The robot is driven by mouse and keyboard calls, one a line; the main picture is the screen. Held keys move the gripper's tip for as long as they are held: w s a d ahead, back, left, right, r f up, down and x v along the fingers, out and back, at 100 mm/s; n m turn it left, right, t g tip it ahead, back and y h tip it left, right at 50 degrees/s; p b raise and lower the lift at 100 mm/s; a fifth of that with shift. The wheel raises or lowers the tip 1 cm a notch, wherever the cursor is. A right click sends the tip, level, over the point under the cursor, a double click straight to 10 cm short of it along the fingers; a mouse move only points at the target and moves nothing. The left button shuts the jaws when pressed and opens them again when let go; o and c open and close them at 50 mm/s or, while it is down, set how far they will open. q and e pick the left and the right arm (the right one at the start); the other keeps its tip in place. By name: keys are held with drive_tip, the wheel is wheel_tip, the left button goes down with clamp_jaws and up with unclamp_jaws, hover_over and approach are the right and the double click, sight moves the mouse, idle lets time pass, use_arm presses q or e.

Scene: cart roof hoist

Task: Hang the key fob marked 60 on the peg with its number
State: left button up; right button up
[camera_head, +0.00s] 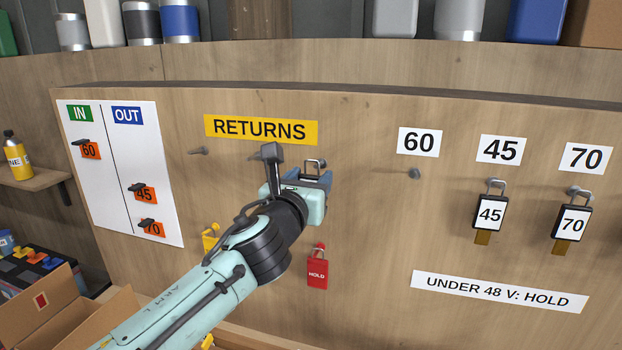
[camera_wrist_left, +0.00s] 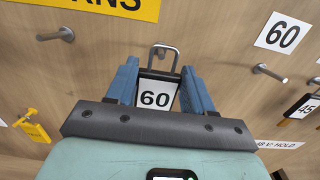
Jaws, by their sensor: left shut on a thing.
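The key fob marked 60 (camera_wrist_left: 155,97) is between the blue fingers of my left gripper (camera_wrist_left: 168,90), which is shut on it. Its metal loop stands up above the fingers, in front of the wooden board. I cannot tell whether a peg passes through the loop. In the head view my left gripper (camera_head: 314,180) is below and right of the RETURNS sign, mostly hiding the fob. The bare peg (camera_head: 414,174) under the 60 label (camera_head: 418,142) is to its right; this peg also shows in the left wrist view (camera_wrist_left: 269,72). My right gripper is not in view.
Fobs 45 (camera_head: 490,214) and 70 (camera_head: 572,222) hang under their labels at the right. A red HOLD lock (camera_head: 317,270) hangs below my left gripper, and a yellow lock (camera_head: 211,240) left of it. A bare peg (camera_head: 199,151) is under RETURNS (camera_head: 261,130).

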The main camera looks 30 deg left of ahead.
use_arm(q)
drive_tip(key=shift+s, duration=0.1)
drive_tip(key=v, duration=0.5)
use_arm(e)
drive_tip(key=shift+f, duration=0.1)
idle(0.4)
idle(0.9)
